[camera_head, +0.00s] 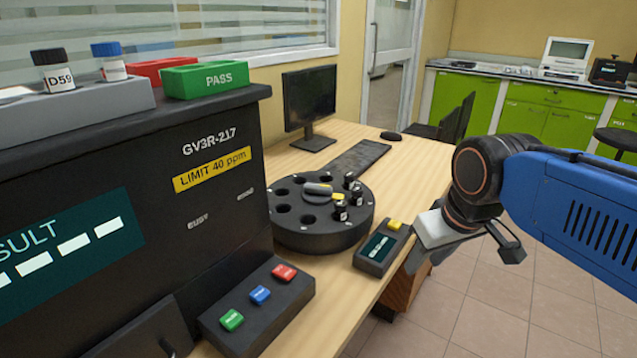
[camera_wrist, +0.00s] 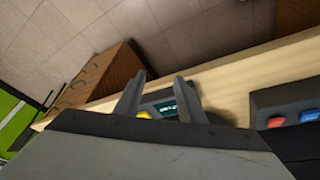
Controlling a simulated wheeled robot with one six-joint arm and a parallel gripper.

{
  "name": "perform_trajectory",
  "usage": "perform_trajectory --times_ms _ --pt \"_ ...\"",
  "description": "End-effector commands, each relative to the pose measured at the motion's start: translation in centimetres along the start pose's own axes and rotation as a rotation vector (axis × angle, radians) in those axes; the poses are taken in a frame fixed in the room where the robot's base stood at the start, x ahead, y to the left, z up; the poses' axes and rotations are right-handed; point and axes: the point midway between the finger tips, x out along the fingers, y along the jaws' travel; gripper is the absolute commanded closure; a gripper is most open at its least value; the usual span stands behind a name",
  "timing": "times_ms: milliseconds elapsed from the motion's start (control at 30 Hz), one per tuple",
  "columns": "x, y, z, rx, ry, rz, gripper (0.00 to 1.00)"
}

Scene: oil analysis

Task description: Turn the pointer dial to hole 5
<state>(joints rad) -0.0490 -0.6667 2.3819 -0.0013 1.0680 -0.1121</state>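The pointer dial (camera_head: 320,191) is a grey knob with a yellow tip on top of the round black carousel (camera_head: 318,235), which stands on the wooden desk in the head view. The carousel has a ring of holes, and several small dark vials (camera_head: 341,211) stand in holes on its right side. Hole numbers are too small to read. My gripper (camera_head: 420,268) is off the desk's right edge, to the right of the carousel and apart from it. In the wrist view my gripper (camera_wrist: 158,82) shows two spread fingers with nothing between them. The carousel is not in the wrist view.
A small display box (camera_head: 370,254) with a yellow button lies between the carousel and my gripper. A button panel (camera_head: 262,315) and a tall black analyzer (camera_head: 190,240) stand at the left. A keyboard (camera_head: 358,158) and monitor (camera_head: 310,98) are behind the carousel.

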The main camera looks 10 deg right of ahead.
Motion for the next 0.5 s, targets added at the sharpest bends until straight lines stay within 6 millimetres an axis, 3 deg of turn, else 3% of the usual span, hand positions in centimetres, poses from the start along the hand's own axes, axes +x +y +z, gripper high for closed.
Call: perform_trajectory --times_ms 100,500 --pt "-2.3 -0.5 -4.3 -0.109 -0.037 -0.018 0.64" --pt "-8.3 -3.7 -17.5 -0.481 -0.155 -0.086 0.64"
